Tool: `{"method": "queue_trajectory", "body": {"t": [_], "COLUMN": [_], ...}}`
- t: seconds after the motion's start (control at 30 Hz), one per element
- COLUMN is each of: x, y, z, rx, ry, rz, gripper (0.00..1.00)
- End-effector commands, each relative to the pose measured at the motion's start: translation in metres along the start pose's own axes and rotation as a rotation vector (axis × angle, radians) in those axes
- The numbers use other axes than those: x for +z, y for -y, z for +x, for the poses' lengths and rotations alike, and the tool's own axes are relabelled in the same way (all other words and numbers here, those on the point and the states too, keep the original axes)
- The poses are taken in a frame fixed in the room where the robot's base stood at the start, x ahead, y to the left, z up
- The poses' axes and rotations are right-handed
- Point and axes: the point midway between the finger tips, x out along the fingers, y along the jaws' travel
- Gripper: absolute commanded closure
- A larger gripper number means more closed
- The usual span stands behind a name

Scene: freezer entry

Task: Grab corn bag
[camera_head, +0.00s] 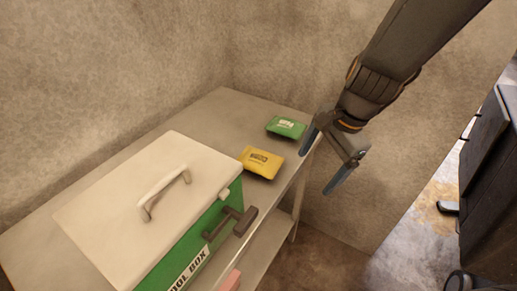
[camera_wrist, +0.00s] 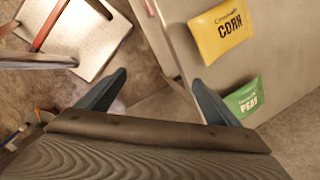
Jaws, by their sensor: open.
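The corn bag is a small yellow packet (camera_head: 261,162) lying flat on the metal table, to the right of the tool box in the head view. In the wrist view the yellow bag (camera_wrist: 222,33) shows the word CORN, at the upper right. My gripper (camera_head: 326,168) is open and empty, off the table's right edge and to the right of the bag. In the wrist view its two fingers (camera_wrist: 158,88) are spread apart with nothing between them. The corn bag is apart from both fingers.
A green peas bag (camera_head: 286,127) lies behind the corn bag; it also shows in the wrist view (camera_wrist: 245,100), beside the right finger. A white-lidded green tool box (camera_head: 110,190) fills the left of the table (camera_head: 222,112). A dark object (camera_head: 490,190) stands at the far right.

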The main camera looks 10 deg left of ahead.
Motion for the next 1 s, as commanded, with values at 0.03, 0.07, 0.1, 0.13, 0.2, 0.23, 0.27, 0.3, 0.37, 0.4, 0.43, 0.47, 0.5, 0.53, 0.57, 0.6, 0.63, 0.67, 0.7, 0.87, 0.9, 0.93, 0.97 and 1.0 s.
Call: {"method": "queue_trajectory", "body": {"t": [0.03,0.07,0.1,0.13,0.2,0.23,0.27,0.3,0.37,0.4,0.43,0.47,0.5,0.53,0.57,0.6,0.63,0.67,0.7,0.87,0.9,0.93,0.97,1.0], "x": [0.019,0.028,0.039,0.047,0.063,0.069,0.074,0.080,0.086,0.089,0.091,0.092,0.093,0.093,0.094,0.094,0.094,0.094,0.094,0.093,0.092,0.092,0.091,0.091], "y": [0.018,0.027,0.039,0.047,0.063,0.069,0.074,0.080,0.086,0.088,0.090,0.091,0.092,0.093,0.093,0.094,0.094,0.095,0.095,0.098,0.100,0.101,0.102,0.102], "z": [-0.010,-0.011,-0.012,-0.013,-0.014,-0.014,-0.014,-0.014,-0.014,-0.013,-0.011,-0.010,-0.006,-0.003,0.001,0.006,0.009,0.011,0.015,0.030,0.035,0.039,0.043,0.048], "rx": [-0.017,-0.027,-0.038,-0.045,-0.056,-0.058,-0.060,-0.063,-0.064,-0.064,-0.064,-0.064,-0.064,-0.064,-0.063,-0.063,-0.063,-0.064,-0.064,-0.062,-0.063,-0.063,-0.062,-0.063], "ry": [0.023,0.036,0.054,0.066,0.093,0.104,0.113,0.123,0.134,0.140,0.143,0.145,0.147,0.148,0.148,0.148,0.147,0.147,0.147,0.146,0.146,0.146,0.146,0.146], "rz": [0.137,0.226,0.337,0.416,0.575,0.633,0.686,0.744,0.811,0.842,0.859,0.872,0.881,0.885,0.886,0.885,0.886,0.885,0.884,0.884,0.883,0.883,0.883,0.882], "gripper": [0.15,0.15,0.15,0.15,0.15,0.15,0.15,0.15,0.15,0.15,0.15,0.15,0.15,0.15,0.15,0.15,0.15,0.15,0.15,0.15,0.15,0.15,0.15,0.15]}}
